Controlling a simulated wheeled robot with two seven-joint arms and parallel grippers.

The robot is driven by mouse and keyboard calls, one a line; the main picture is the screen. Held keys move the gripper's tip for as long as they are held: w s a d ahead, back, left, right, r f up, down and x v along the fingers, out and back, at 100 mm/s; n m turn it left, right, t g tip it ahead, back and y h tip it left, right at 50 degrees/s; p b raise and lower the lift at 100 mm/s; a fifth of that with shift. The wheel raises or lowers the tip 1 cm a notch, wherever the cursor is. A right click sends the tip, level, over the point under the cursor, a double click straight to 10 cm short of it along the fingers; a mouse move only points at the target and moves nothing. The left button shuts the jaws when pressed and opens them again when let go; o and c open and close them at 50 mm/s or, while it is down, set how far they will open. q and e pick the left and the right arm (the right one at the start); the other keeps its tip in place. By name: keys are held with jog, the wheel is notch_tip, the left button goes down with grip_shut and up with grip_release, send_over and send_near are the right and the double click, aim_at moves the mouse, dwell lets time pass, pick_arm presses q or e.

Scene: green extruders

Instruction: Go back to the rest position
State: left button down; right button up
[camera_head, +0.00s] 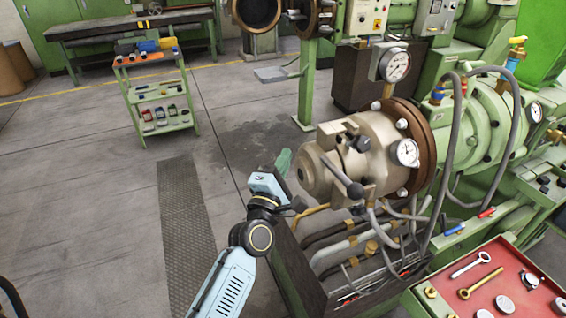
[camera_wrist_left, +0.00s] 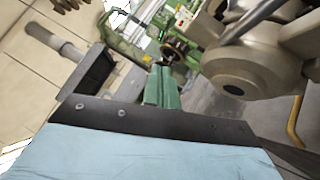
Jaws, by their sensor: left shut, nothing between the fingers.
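My left gripper (camera_head: 283,162) is beside the left end of the beige extruder head (camera_head: 345,165), with a small gap seeming to lie between them. Its green fingers are together and hold nothing. In the left wrist view the shut fingers (camera_wrist_left: 162,88) point ahead, with the beige head (camera_wrist_left: 245,75) to their right. My left arm reaches up from the bottom of the head view. My right gripper is in neither view.
Pipes and hoses (camera_head: 350,245) run under the head. A red tray (camera_head: 500,280) with tools and parts is at the lower right. A green shelf cart (camera_head: 160,95) stands farther back. The floor (camera_head: 80,190) to the left is mostly clear.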

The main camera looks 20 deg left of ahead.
pick_arm(q)
jog(key=s+d+f+m+g+h+b, duration=0.1)
jog(key=s+d+f+m+g+b, duration=0.2)
jog(key=f, duration=1.1)
jog(key=s+f+m+g+h+b, duration=0.1)
jog(key=s+f+m+g, duration=0.3)
jog(key=f, duration=0.9)
jog(key=s+d+f+m+g+h+b, duration=0.1)
jog(key=s+d+f+m+g+b, duration=0.3)
jog(key=f, duration=1)
jog(key=s+a+f+m+g+b, duration=0.1)
jog(key=s+a+f+m+g, duration=0.2)
jog(key=s+f, duration=0.6)
jog(key=s+a+f+m+g+b, duration=0.2)
jog(key=s+f+m, duration=0.4)
jog(key=s, duration=1)
jog(key=s+a+f+m+g+y+b, duration=0.1)
jog(key=s+a+f+m+g, duration=0.3)
jog(key=s+f, duration=0.8)
jog(key=shift+s+f+b, duration=0.35)
jog(key=shift+s+b, duration=0.15)
jog(key=shift+s, duration=0.1)
